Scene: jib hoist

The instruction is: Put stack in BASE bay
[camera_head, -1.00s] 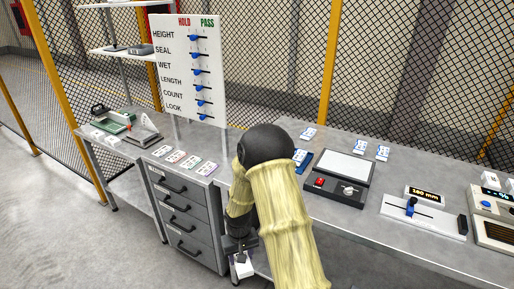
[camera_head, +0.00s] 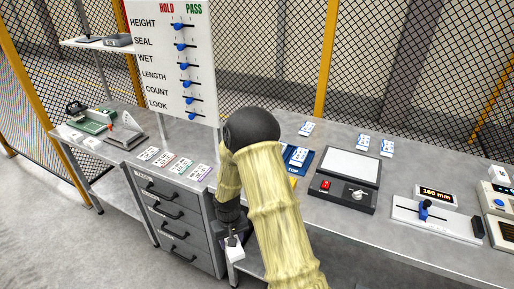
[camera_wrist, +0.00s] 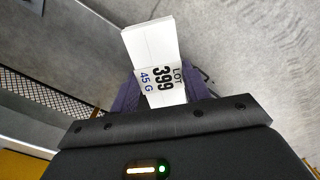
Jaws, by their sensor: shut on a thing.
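My gripper (camera_head: 233,242) hangs low in front of the bench, beside the drawer unit. It is shut on a white block-like stack (camera_head: 235,253). In the wrist view the stack (camera_wrist: 152,62) sits between the two dark fingers (camera_wrist: 158,94) and its label reads LOT 399, 45 G. A blue tray marked TOP (camera_head: 290,167) lies on the bench behind my arm, with a white and blue packet (camera_head: 298,155) on it. A sliver of yellow (camera_head: 293,181) shows beside that tray, mostly hidden by my arm. No BASE marking is readable.
A HOLD/PASS board (camera_head: 173,60) with blue sliders stands behind the drawer unit (camera_head: 178,215). Several cards (camera_head: 181,165) lie on the drawer top.

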